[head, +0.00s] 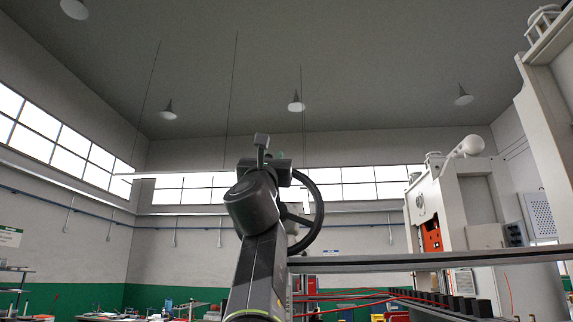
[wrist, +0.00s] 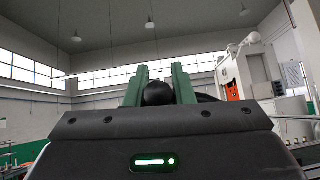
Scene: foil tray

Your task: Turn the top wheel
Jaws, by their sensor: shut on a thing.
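A dark wheel (head: 318,215) stands upright beyond my arm in the head view, with its left part hidden behind the arm. Spokes run from its rim toward a hub. In the wrist view, my gripper (wrist: 160,70) has its two green fingers on either side of a round black knob (wrist: 157,93) and is shut on it. A bit of dark curved rim shows just right of the fingers there. In the head view the fingertips are mostly hidden behind my arm's last links, near the wheel's upper left.
A long grey beam (head: 420,261) runs right from beside my arm, below the wheel. A white machine (head: 465,205) with an orange panel (head: 432,238) stands at the right. Workbenches stand far left. The space above the wheel is clear.

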